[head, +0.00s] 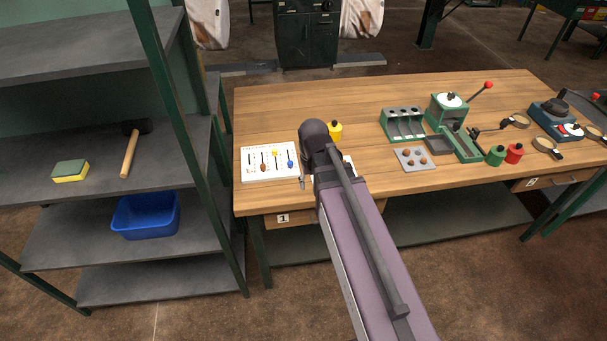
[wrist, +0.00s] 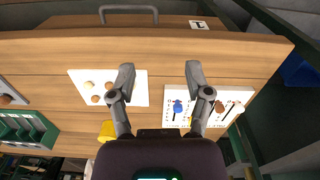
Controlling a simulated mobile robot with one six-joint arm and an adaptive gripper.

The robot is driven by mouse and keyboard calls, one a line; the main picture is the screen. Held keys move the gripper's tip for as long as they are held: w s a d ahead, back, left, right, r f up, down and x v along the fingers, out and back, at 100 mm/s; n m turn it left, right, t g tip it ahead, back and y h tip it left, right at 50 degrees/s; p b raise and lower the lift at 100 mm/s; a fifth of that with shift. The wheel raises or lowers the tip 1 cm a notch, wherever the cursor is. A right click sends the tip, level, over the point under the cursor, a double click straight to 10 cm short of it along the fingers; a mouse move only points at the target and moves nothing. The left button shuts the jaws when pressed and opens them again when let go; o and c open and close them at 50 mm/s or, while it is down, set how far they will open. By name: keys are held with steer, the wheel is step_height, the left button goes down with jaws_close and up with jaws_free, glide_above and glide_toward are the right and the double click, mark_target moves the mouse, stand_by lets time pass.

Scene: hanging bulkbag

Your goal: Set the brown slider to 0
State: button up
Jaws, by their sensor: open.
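The white slider panel (head: 257,177) lies on the left end of the wooden bench, and it also shows at the right of the wrist view (wrist: 240,92). It has several coloured knobs in slots. The brown slider (head: 263,166) sits left of the yellow slider (head: 275,153) and the blue slider (head: 290,163). In the wrist view the brown slider (wrist: 219,107) is right of the right finger, apart from it. The scale marks are too small to read. My gripper (wrist: 160,78) is open and empty, above the bench beside the panel; in the head view my arm mostly hides it.
A second white board (wrist: 112,76) with round pieces lies beside the panel, mostly hidden by my arm in the head view. A yellow container (head: 335,131) stands behind my wrist. A shelf rack (head: 160,60) stands left of the bench. The bench behind the panel is clear.

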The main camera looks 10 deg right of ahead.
steer(key=shift+m, duration=0.3)
steer(key=shift+s+d+f+b, duration=0.25)
steer(key=shift+s+d, duration=0.1)
steer(key=shift+s, duration=0.5)
steer(key=shift+s+d+f+b, duration=0.15)
steer(key=shift+s+d+f, duration=0.2)
steer(key=shift+s, duration=0.5)
steer(key=shift+s+d+f+b, duration=0.2)
steer(key=shift+s+d, duration=0.2)
steer(key=shift+s, duration=0.45)
